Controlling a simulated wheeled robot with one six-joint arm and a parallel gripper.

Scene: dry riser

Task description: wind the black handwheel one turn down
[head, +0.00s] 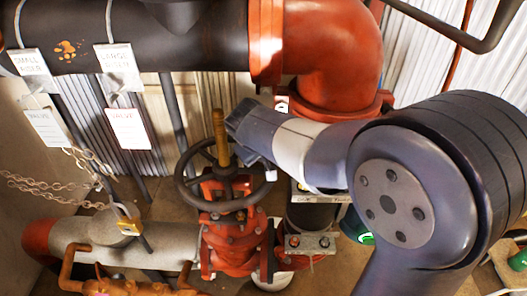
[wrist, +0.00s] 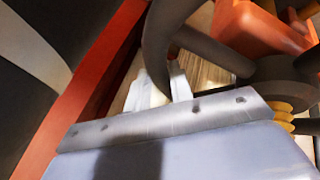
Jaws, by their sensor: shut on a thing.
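The black handwheel (head: 183,195) sits on a red valve (head: 230,232) in the middle of the head view, with a brass stem (head: 219,130) rising through its hub. My gripper reaches it from the right, at the wheel's far right side. In the wrist view my gripper (wrist: 164,86) has its two pale fingers on either side of the dark rim of the handwheel (wrist: 157,42), shut on it.
A large black pipe (head: 205,40) with a red elbow (head: 330,55) runs above the wheel. Paper tags (head: 128,128) hang at left. A chain (head: 85,160) and a brass padlock (head: 129,227) are near the grey pipe (head: 85,240) at lower left.

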